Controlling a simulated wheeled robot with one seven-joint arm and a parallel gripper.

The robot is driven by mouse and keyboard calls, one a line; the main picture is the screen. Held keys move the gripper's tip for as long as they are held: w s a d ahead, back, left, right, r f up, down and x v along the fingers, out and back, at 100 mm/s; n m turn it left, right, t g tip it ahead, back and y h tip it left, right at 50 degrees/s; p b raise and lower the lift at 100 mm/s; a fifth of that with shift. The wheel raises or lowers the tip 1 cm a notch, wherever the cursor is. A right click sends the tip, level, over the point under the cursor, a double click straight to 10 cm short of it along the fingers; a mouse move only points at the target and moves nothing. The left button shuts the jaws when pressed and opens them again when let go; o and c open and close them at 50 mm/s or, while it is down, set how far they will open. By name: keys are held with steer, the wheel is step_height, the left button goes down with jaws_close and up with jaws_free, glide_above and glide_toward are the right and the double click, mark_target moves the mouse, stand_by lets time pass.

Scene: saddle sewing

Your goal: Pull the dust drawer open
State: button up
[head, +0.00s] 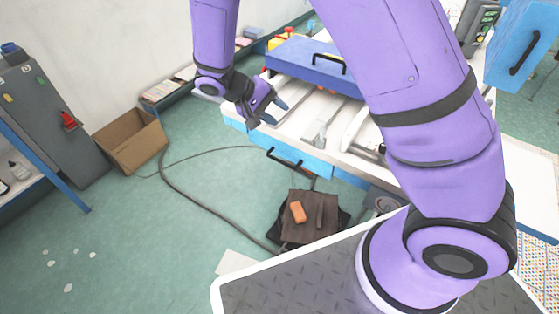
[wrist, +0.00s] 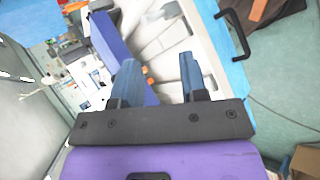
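A blue drawer front (head: 312,166) with a black bar handle (head: 284,158) is set in the near side of the white machine table. It appears shut, flush with the blue panel around it. In the wrist view the black handle (wrist: 241,36) shows at the upper right, beyond the right finger. My gripper (head: 275,112) is above the table's near left part, up and left of the handle and apart from it. In the wrist view my gripper (wrist: 160,78) has its two blue fingers spread, with nothing held between them.
A blue cover (head: 306,66) with a black handle lies on the table behind my gripper. A brown cloth with an orange block (head: 297,212) sits below the drawer. A cable (head: 190,205) crosses the green floor. A cardboard box (head: 131,141) stands left.

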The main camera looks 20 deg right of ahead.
steer(key=w+a+f+n+t+h, duration=0.1)
steer(key=a+f+t+h, duration=0.15)
steer(key=f, duration=0.55)
steer(key=a+f+n+t+h, duration=0.1)
steer(key=a+f+h, duration=0.15)
steer(key=f, duration=0.45)
steer(key=n+t+h, duration=0.2)
steer(key=n+t, duration=0.3)
steer(key=t, duration=0.5)
glide_toward(279, 161)
steer(key=x, duration=1)
steer(key=shift+w+d+f, duration=0.2)
steer(key=shift+w+f, duration=0.05)
jaws_close()
